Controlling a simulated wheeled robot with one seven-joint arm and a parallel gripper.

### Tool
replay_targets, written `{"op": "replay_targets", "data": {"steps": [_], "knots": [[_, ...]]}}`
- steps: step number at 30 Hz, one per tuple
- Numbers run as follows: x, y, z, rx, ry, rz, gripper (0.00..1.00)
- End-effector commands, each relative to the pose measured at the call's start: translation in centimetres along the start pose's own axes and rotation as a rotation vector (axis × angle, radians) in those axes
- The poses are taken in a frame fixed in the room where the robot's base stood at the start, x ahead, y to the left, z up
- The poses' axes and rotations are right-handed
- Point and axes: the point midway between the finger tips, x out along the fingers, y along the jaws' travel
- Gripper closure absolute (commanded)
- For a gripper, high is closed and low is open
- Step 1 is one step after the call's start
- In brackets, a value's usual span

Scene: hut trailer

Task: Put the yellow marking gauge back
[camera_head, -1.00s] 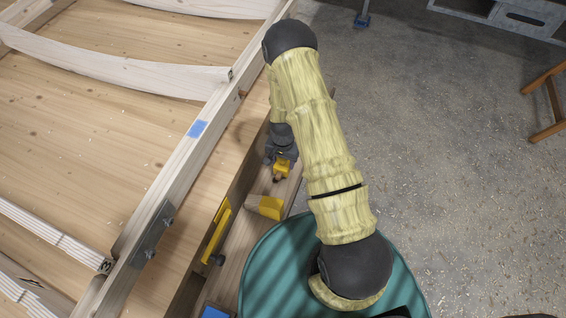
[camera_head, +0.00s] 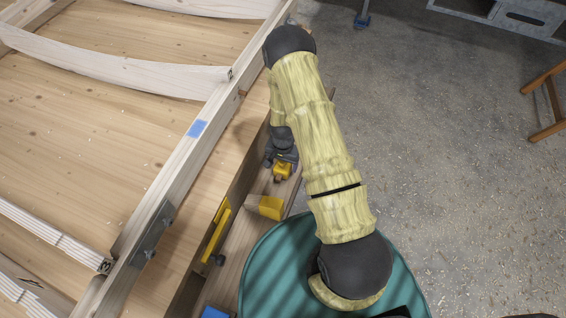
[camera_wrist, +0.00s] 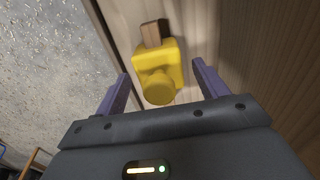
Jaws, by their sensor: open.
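The yellow marking gauge (camera_wrist: 157,68) lies on a wooden surface in the wrist view, with its short brown wooden stem pointing away and its round yellow knob toward me. It also shows small in the head view (camera_head: 283,171), just below my gripper. My gripper (camera_wrist: 161,72) is open, with one purple-grey finger on each side of the gauge. The fingers do not visibly press on it. In the head view my gripper (camera_head: 281,152) is partly hidden behind my arm.
A yellow-and-wood block-like tool (camera_head: 264,207) and a long yellow tool (camera_head: 217,231) lie nearer on the narrow wooden ledge. A blue item (camera_head: 215,312) sits at its near end. A wooden frame (camera_head: 190,140) rises at left. Concrete floor (camera_head: 440,150) is open at right.

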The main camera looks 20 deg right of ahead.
Motion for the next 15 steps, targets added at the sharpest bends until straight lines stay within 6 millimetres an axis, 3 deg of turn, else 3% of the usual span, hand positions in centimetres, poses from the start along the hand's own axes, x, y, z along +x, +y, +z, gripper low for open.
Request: {"op": "replay_targets", "data": {"steps": [5, 15], "knots": [[-1.8, -0.1, -0.1, 0.000, 0.003, -0.002, 0.28], [-7.9, -0.1, -0.1, 0.000, 0.003, -0.002, 0.28]]}}
